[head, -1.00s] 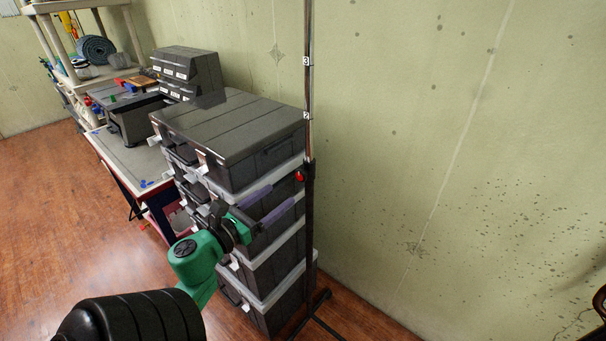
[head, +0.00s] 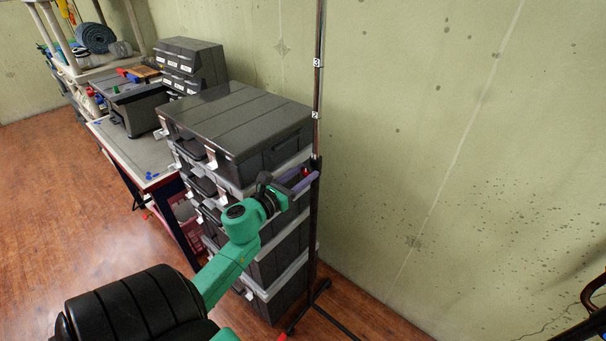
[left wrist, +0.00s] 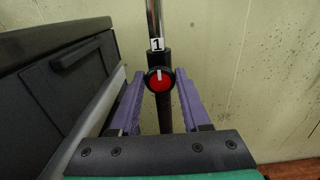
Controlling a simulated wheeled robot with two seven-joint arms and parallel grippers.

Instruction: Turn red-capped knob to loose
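The red-capped knob (left wrist: 159,79) sits on the front of a black upright stand (left wrist: 165,115); in the left wrist view its red face has a white pointer line aimed up. In the head view it shows as a small red spot (head: 306,171) near the fingertips. My left gripper (left wrist: 157,82) is open, with one purple finger on each side of the knob and a gap to each. I cannot tell whether the fingertips reach the knob's depth. My right gripper is not clearly seen; only a dark part shows at the head view's right edge.
A stack of black cases (head: 240,125) stands just left of the stand. A thin metal pole (head: 318,65) with number tags rises from the stand, and its feet (head: 322,297) spread on the floor. A workbench (head: 150,160) is at the left. The wall is behind.

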